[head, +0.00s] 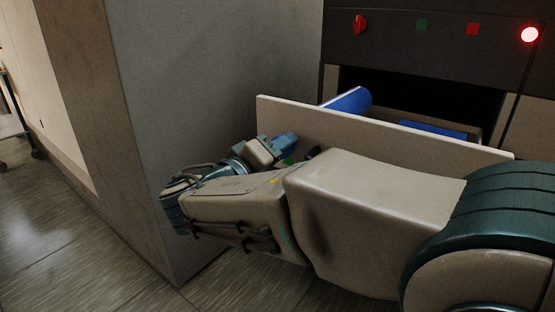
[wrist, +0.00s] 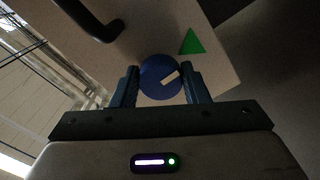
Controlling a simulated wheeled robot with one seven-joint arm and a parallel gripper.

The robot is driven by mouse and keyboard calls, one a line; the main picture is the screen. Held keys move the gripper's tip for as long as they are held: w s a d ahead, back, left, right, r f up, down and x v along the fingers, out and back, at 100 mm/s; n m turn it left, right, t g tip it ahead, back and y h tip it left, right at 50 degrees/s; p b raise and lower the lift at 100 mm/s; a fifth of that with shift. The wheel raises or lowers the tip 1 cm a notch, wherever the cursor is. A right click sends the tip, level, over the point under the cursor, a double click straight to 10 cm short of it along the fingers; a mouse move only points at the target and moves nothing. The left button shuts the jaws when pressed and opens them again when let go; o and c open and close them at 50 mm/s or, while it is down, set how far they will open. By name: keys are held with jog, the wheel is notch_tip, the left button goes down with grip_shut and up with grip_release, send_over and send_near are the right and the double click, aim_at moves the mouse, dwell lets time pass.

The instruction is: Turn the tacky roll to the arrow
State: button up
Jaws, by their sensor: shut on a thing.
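The blue end knob of the tacky roll (wrist: 152,84) sits on the pale front panel in the wrist view and carries a cream mark. The mark points right and slightly up. The green triangle arrow (wrist: 192,42) is on the panel, above and right of the knob, and the mark is not in line with it. My gripper (wrist: 160,76) is shut on the knob, one finger on each side. In the head view a blue roll (head: 347,101) shows behind the pale panel (head: 400,140).
A black handle (wrist: 95,22) stands out from the panel, close to the knob. The dark machine face above has a red switch (head: 360,24), green and red squares and a lit red lamp (head: 529,34). A grey wall (head: 205,100) stands left; open floor (head: 70,230) lies beyond.

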jog(key=shift+a+r, duration=0.1)
dwell(0.3)
jog(key=o, duration=1)
jog(key=p+v, duration=0.2)
jog(key=v, duration=1.1)
jog(key=shift+s+a+p, duration=0.25)
jog(key=shift+s+p, duration=0.05)
jog(key=shift+p, duration=0.05)
